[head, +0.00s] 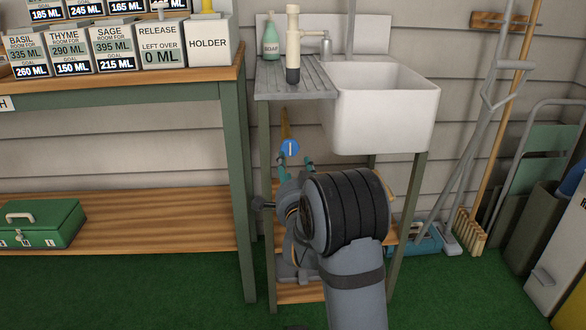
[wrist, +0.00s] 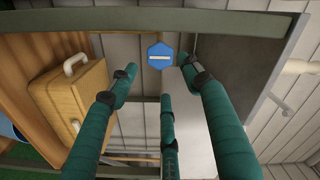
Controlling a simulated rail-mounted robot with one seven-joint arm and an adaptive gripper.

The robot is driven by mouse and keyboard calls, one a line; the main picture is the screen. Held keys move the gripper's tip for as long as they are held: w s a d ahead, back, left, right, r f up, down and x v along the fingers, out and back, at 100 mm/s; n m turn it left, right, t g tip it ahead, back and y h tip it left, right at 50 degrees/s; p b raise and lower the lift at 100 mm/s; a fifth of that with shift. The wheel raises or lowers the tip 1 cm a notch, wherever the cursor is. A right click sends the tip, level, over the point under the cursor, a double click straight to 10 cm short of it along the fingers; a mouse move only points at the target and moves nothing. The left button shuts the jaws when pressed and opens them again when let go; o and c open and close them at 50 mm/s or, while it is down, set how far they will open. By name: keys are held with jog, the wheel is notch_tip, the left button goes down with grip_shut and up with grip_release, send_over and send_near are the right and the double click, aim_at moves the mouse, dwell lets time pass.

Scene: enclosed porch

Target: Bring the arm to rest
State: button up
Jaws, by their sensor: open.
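My gripper (head: 296,164) shows in the head view below the drying board of the sink stand, in front of the stand's legs. Its teal fingers are apart with nothing between them that I can see gripped. In the wrist view, my gripper (wrist: 157,68) has its dark teal fingers spread. A blue hexagonal piece with a pale bar (wrist: 160,57) shows beyond the fingertips, and a blue disc with a pale bar (head: 290,148) shows near them in the head view. I cannot tell whether the fingers touch it. My arm is bent low in front of the stand.
The white sink (head: 385,115) and grey drying board (head: 290,85) are above my gripper. A bench (head: 120,90) with labelled boxes stands left, with a green toolbox (head: 45,225) on its lower shelf. A tan case (wrist: 72,100) is left in the wrist view. Brooms (head: 470,230) lean right.

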aim_at(290, 149)
jog(key=w, duration=0.4)
jog(key=w+a, duration=0.1)
jog(key=w, duration=0.7)
jog(key=shift+a, duration=0.4)
jog(key=shift+p, duration=0.45)
jog(key=shift+f+b, duration=0.15)
jog(key=shift+b, duration=0.2)
jog(key=shift+s, duration=0.15)
